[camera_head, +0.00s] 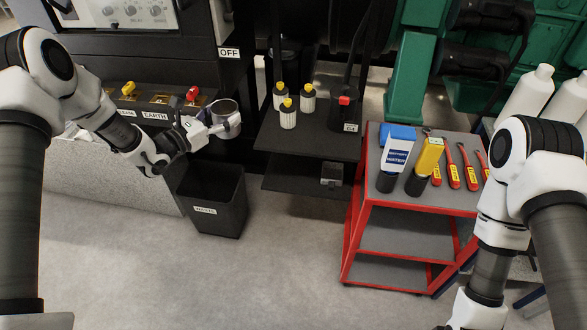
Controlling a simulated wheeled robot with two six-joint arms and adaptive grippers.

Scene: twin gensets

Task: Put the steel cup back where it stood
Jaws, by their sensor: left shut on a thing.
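The steel cup (227,112) is a small grey metal cup with its round opening turned up toward the camera. My left gripper (214,127) is shut on it, reaching in from the left. The cup is above and just right of the far rim of the black waste bin, near the right end of the ledge with the switches. I cannot tell if its base touches anything. The gripper hides part of its lower left side. My right arm hangs at the right, and its gripper is out of view below the frame.
The black waste bin (209,218) stands on the floor below the cup. A dark shelf (300,148) right of the cup bears several white bottles and a red-topped item (344,102). A red trolley (369,182) bears two bottles and red-handled tools. The grey floor in front is clear.

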